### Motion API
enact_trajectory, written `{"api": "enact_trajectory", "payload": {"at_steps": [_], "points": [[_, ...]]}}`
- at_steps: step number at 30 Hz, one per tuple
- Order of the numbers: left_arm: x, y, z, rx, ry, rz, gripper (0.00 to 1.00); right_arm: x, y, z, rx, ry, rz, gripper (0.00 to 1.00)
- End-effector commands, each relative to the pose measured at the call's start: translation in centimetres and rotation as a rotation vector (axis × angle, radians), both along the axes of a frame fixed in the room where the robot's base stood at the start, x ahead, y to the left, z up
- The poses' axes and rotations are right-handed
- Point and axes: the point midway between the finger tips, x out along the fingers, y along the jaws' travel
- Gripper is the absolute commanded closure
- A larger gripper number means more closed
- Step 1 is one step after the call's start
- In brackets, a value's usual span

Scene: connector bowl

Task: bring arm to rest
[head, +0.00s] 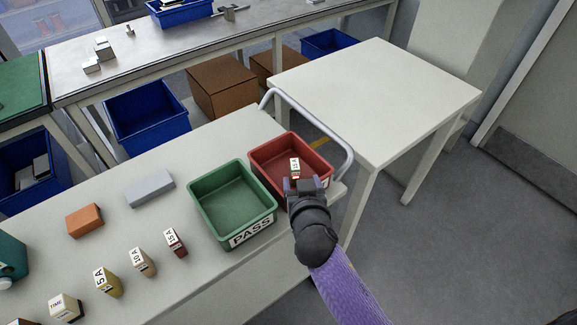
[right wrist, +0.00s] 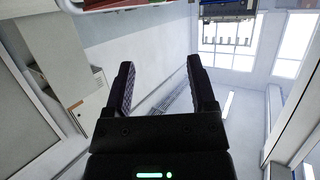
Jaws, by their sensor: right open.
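My right arm comes in from the lower right in the head view. Its gripper (head: 306,186) is at the front edge of the red bin (head: 262,152), over or just beside the rim; the exact height is hard to tell. In the right wrist view the two dark fingers of this gripper (right wrist: 160,66) are spread apart with nothing between them. A small block with a white label (head: 295,166) shows in the red bin, just beyond the gripper. My left gripper is not in view.
A green bin (head: 232,203) marked PASS stands left of the red bin. Several labelled blocks, an orange block (head: 84,220) and a grey block (head: 150,187) stand on the table. A metal rail (head: 327,122) curves behind the red bin. A white table (head: 375,85) stands beyond; open floor lies right.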

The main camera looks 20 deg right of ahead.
Motion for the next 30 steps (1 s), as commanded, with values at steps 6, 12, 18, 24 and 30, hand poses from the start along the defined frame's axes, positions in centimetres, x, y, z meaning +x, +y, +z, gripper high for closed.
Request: {"api": "enact_trajectory", "payload": {"at_steps": [6,12,18,24,30], "points": [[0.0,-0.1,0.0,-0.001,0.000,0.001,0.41,-1.5,-0.9,-0.6,-0.005,0.063,-0.030,0.28],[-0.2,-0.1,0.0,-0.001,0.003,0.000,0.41,-9.9,-3.2,-3.1,-0.015,0.441,-0.055,0.28],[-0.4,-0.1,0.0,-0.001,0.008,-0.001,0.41,-17.9,-2.5,-3.3,-0.017,0.771,0.115,0.28],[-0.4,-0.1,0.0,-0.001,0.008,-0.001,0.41,-23.0,-1.3,-3.8,-0.024,0.974,0.309,0.28],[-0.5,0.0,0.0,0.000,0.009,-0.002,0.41,-22.6,-1.2,-9.8,-0.026,1.005,0.307,0.28]]}}
